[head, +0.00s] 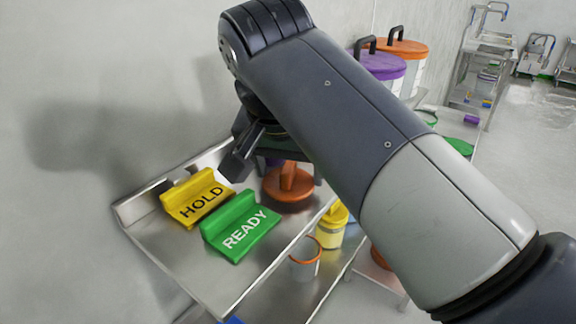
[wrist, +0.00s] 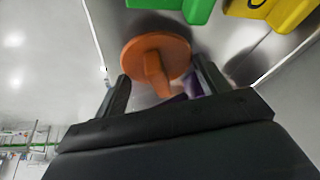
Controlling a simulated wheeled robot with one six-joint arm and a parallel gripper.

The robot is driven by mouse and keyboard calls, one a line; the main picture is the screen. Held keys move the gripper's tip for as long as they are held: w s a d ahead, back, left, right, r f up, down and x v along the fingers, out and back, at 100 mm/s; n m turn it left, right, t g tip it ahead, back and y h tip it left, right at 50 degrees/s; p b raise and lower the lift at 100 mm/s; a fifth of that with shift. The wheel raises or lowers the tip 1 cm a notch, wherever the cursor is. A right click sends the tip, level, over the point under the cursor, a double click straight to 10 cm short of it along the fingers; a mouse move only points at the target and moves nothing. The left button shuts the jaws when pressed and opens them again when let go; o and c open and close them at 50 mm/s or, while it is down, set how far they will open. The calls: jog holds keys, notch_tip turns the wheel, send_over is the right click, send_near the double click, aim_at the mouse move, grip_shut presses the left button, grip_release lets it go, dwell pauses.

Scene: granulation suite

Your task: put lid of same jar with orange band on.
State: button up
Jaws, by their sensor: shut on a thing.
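An orange lid (head: 288,188) with an upright bar handle shows below my gripper at the steel table's right side. In the wrist view the round orange lid (wrist: 156,53) has its handle pointing back between the two fingers. My gripper (wrist: 163,80) is shut on this lid; the grip on the handle is partly hidden. I cannot tell whether the lid touches the table. A small jar with an orange band (head: 305,262) around its top stands lower, right of the table's front edge. It looks open.
Yellow HOLD (head: 197,198) and green READY (head: 240,228) signs stand left of the lid. A yellow jar (head: 332,228) stands behind the orange-banded jar. Large purple-lidded (head: 380,68) and orange-lidded (head: 406,50) containers stand at the back. My arm hides much of the right.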

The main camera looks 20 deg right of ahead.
jog(key=o, duration=1)
jog(key=shift+f, duration=0.1)
jog(key=shift+c, duration=0.2)
